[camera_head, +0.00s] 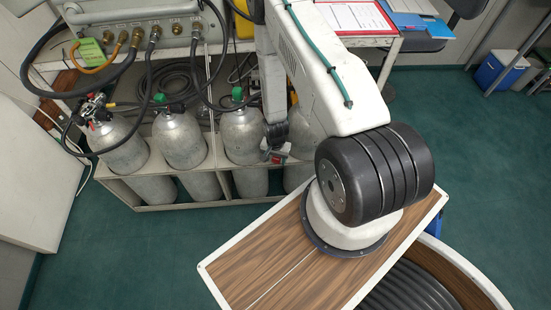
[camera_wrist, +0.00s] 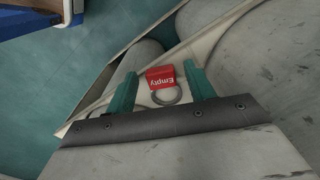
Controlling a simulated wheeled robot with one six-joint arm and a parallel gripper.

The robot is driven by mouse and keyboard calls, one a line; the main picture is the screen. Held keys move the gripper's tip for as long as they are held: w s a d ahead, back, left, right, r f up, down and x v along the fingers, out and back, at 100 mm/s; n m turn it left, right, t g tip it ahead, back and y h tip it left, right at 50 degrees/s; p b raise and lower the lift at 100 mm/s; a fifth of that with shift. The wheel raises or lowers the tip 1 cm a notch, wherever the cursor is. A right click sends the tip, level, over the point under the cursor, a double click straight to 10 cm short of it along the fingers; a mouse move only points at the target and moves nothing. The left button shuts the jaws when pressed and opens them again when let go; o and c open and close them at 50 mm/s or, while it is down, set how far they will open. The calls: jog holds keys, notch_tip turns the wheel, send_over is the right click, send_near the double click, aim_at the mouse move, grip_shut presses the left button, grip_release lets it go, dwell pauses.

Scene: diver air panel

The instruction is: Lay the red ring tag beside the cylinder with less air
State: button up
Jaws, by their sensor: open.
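The red ring tag (camera_wrist: 160,77), marked "Empty" with a grey metal ring, shows in the wrist view between the two teal fingers of my gripper (camera_wrist: 161,72). The fingers are open, with a gap on each side of the tag. I cannot tell its exact height relative to the fingertips. In the head view my gripper (camera_head: 276,148) is at the rack's front, right of the third cylinder (camera_head: 242,136). The left cylinder (camera_head: 117,142) and second cylinder (camera_head: 181,138) stand further left. A fourth (camera_head: 299,132) is partly hidden by my arm. No gauge reading is legible.
The cylinders stand in a pale rack (camera_head: 160,206). Black hoses run from the air panel (camera_head: 130,12) above to the cylinder tops. Green floor (camera_head: 120,250) is clear in front.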

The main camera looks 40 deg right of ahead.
jog(key=shift+r, duration=0.1)
notch_tip(320, 180, up, 12)
dwell(0.5)
dwell(0.4)
notch_tip(320, 180, up, 33)
jog(key=n+g, duration=0.4)
jog(key=n, duration=0.4)
send_over(275, 160)
jog(key=s+a, duration=0.8)
jog(key=s, duration=0.1)
jog(key=s+a+r+n+t, duration=0.1)
jog(key=s+a+r+t, duration=0.1)
jog(key=s+r, duration=0.3)
jog(key=s+a+r+n+t, duration=0.2)
jog(key=s+r, duration=0.4)
jog(key=r, duration=0.8)
jog(key=shift+s+a+r+t, duration=0.2)
jog(key=shift+a+t, duration=0.5)
jog(key=shift+a, duration=0.15)
